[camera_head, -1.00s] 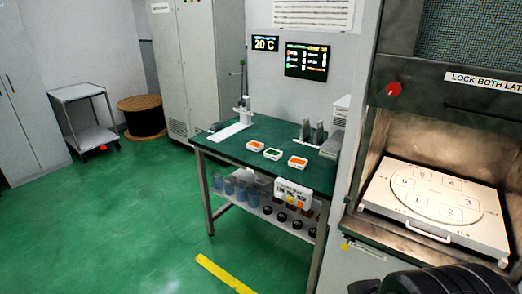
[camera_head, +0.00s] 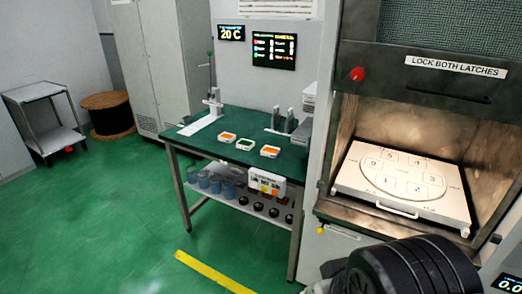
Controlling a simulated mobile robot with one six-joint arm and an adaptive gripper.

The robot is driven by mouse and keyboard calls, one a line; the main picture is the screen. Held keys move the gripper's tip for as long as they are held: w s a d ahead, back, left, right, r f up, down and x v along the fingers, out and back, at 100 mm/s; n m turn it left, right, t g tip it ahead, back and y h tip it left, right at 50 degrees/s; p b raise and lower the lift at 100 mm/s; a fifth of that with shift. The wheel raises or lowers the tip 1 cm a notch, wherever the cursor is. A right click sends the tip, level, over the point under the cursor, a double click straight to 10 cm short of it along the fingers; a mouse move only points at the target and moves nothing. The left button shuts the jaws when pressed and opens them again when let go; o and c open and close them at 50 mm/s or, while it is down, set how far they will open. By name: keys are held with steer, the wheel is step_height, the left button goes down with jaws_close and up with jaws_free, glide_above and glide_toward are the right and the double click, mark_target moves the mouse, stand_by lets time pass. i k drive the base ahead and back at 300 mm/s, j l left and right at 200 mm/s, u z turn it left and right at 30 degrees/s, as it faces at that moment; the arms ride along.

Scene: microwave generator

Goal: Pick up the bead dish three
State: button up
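The left dish (camera_head: 228,137) has orange contents, the middle dish (camera_head: 245,144) green, and the right dish (camera_head: 270,152) orange. No number is legible on them, so I cannot tell which is dish three. My gripper is not in view. Only a dark ribbed part of my arm shows at the bottom right, in front of the chamber and well apart from the dishes.
The green table (camera_head: 205,145) carries a stand (camera_head: 213,103) and grey upright blocks (camera_head: 283,121); its lower shelf holds jars. Right of it is an open chamber with a numbered white tray (camera_head: 350,180). A yellow strip (camera_head: 210,271) marks the clear green floor in front.

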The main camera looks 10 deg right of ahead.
mark_target(245, 145)
steer(key=i+j, duration=0.15)
steer(key=i, duration=0.3)
steer(key=i+j, duration=0.1)
steer(key=i, duration=0.4)
steer(key=i+j+z, duration=0.1)
steer(key=i, duration=0.35)
steer(key=i+j, duration=0.2)
steer(key=i, duration=0.25)
steer(key=i+j, duration=0.2)
steer(key=i, duration=0.25)
steer(key=i+j, duration=0.15)
steer(key=i, duration=0.3)
steer(key=i+l+z, duration=0.05)
